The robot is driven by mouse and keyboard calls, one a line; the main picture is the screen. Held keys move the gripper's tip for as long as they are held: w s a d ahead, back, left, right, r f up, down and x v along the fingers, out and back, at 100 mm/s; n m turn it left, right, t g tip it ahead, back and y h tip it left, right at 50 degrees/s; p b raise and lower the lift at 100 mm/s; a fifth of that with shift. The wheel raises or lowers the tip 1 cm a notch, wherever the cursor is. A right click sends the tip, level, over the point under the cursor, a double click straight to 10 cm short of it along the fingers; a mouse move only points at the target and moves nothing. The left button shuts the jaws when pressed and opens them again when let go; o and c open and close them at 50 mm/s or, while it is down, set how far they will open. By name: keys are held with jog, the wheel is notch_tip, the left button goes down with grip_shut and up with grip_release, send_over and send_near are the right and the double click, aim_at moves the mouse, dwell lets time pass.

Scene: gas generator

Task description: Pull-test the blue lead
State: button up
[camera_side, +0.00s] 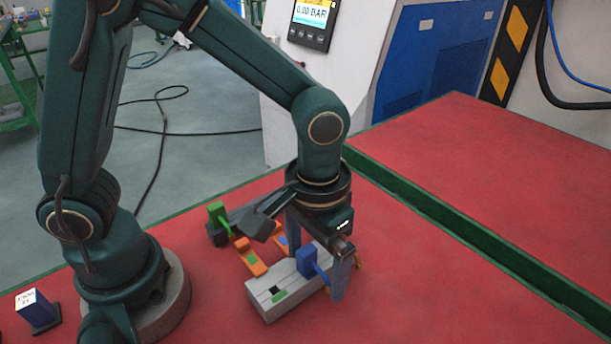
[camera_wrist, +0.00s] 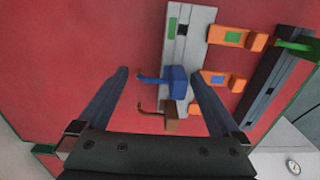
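A blue plug (camera_side: 306,261) with a short blue lead stands on a grey terminal block (camera_side: 262,303). In the wrist view the blue plug (camera_wrist: 179,83) lies between my finger lines, nearer the right finger, and its lead points left. My gripper (camera_side: 317,276) is open, fingers pointing down on either side of the block's far end. In the wrist view my gripper (camera_wrist: 160,73) shows a wide gap between its fingers. I see no contact with the plug or lead. A brown plug (camera_wrist: 171,118) with its own lead sits beside the blue one, closer to the gripper's base.
A small labelled block (camera_side: 38,312) stands at the far left. The red table right of the gripper is clear up to a green strip (camera_side: 450,226).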

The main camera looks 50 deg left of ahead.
notch_tip(320, 180, up, 7)
dwell(0.6)
